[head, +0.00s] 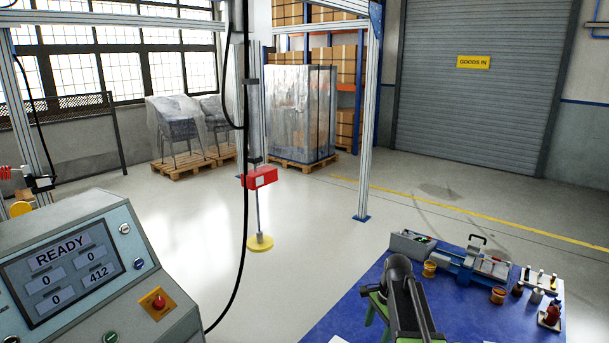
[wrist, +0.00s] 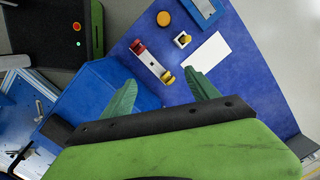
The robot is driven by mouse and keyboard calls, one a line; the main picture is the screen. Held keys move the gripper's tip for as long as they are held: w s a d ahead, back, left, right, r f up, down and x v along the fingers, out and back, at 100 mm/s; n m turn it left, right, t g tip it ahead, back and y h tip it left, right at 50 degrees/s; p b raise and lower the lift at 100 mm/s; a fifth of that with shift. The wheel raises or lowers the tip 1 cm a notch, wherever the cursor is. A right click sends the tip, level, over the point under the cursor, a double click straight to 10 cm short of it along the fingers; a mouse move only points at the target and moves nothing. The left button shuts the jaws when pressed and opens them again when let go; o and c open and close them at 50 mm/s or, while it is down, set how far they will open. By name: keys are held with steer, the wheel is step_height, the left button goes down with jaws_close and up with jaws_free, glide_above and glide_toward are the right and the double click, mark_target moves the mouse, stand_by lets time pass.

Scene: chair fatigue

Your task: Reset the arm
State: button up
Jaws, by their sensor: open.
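My gripper (wrist: 160,95) is in the wrist view, with two green fingers spread apart and nothing between them. Its fingers point toward the blue table top (wrist: 240,95), above or beside a small red, white and yellow part (wrist: 150,62); I cannot tell the height. In the head view my dark arm reaches over the blue table (head: 345,305) at the bottom, with green parts showing beside it. The grey console (head: 185,265) at the left has a screen (head: 70,272) reading READY, with 0, 0, 0 and 412. A red button (head: 158,302) sits on a yellow plate there.
A blue vise-like fixture (head: 475,262), a grey bin (head: 412,243) and several small parts stand on the table. A white card (wrist: 207,52) lies there too. A red box (head: 259,178) on a rod with a yellow pad (head: 259,242) hangs beyond.

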steer(key=s+a+n+h, duration=0.1)
steer(key=s+a+n, duration=0.6)
steer(key=s+n, duration=0.5)
steer(key=shift+s+n+h, duration=0.3)
steer(key=shift+n, duration=0.8)
steer(key=shift+f, duration=0.1)
